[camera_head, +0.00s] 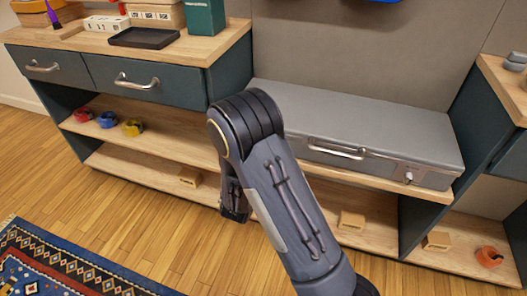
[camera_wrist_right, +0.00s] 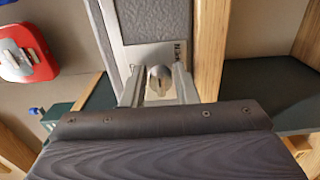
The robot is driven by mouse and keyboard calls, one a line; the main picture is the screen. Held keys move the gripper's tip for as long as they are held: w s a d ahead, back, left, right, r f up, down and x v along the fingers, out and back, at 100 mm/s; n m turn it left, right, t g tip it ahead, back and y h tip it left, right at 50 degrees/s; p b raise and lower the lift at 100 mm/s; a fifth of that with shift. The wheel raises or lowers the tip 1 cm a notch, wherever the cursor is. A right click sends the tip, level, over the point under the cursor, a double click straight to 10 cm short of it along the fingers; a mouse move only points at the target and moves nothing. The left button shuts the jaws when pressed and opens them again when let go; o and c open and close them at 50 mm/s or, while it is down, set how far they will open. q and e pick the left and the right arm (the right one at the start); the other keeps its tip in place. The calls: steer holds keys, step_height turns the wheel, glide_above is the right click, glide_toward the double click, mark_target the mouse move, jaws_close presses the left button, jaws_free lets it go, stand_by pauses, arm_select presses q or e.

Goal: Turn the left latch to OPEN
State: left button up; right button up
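A long grey case (camera_head: 390,125) lies on the right-hand bench, with a handle (camera_head: 335,150) on its front and a latch (camera_head: 407,176) near its right end. In the right wrist view a round slotted metal latch knob (camera_wrist_right: 159,80) sits on a pale plate (camera_wrist_right: 165,57) with partly covered lettering. My right gripper (camera_wrist_right: 159,75) has one finger on each side of the knob, apparently with small gaps. My left gripper is not in view.
A drawer cabinet (camera_head: 110,75) stands at the left, carrying a dark tray (camera_head: 145,38) and boxes. The wooden floor (camera_head: 130,215) is clear beside a patterned rug (camera_head: 55,265). A wooden edge (camera_wrist_right: 210,50) runs close beside the right finger.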

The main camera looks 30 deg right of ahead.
steer(key=o, duration=0.3)
steer(key=p+v, duration=0.1)
steer(key=v, duration=0.7)
stand_by(0.4)
